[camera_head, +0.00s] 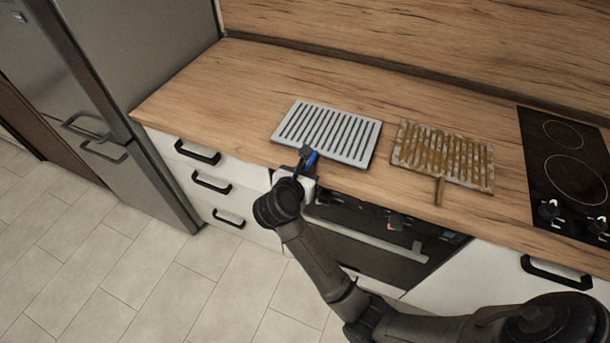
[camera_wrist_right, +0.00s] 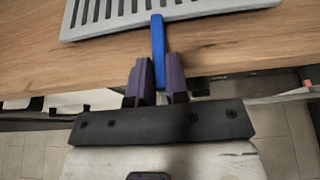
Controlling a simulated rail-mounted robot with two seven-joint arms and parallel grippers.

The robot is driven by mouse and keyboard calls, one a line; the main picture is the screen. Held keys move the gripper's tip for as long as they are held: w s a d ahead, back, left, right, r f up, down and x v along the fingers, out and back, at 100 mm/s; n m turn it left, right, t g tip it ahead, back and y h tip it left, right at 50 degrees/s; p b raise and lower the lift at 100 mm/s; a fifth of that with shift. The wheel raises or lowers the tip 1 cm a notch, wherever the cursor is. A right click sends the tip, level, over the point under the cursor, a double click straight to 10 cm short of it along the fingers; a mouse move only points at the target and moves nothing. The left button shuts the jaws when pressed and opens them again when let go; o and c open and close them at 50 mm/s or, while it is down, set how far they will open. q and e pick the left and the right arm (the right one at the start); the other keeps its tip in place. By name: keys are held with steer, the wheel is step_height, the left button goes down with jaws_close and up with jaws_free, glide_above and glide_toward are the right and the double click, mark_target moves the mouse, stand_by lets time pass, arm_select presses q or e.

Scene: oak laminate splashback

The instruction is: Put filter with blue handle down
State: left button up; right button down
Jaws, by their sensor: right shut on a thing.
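The filter with the blue handle is a clean, light grey slotted plate (camera_head: 328,133) at the left-middle of the wooden counter (camera_head: 225,85). Its blue handle (camera_head: 311,160) points toward the front edge. In the right wrist view the plate (camera_wrist_right: 120,14) is at the top, and the handle (camera_wrist_right: 158,45) runs down between the fingers. My right gripper (camera_wrist_right: 160,80) is shut on the blue handle at the counter's front edge. The plate appears to lie on or just above the counter; I cannot tell which. My left gripper is not in view.
A dirty, brown-stained filter (camera_head: 443,155) with a brown handle lies to the right on the counter. A black cooktop (camera_head: 568,170) is at the far right. An oven (camera_head: 380,235) and drawers (camera_head: 210,180) are below the counter. The counter's left part is clear.

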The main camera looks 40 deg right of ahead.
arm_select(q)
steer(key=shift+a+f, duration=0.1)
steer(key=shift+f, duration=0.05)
arm_select(e)
steer(key=shift+f, duration=0.75)
steer(key=c, duration=1.6)
jaws_free()
steer(key=shift+f, duration=0.1)
steer(key=o, duration=0.5)
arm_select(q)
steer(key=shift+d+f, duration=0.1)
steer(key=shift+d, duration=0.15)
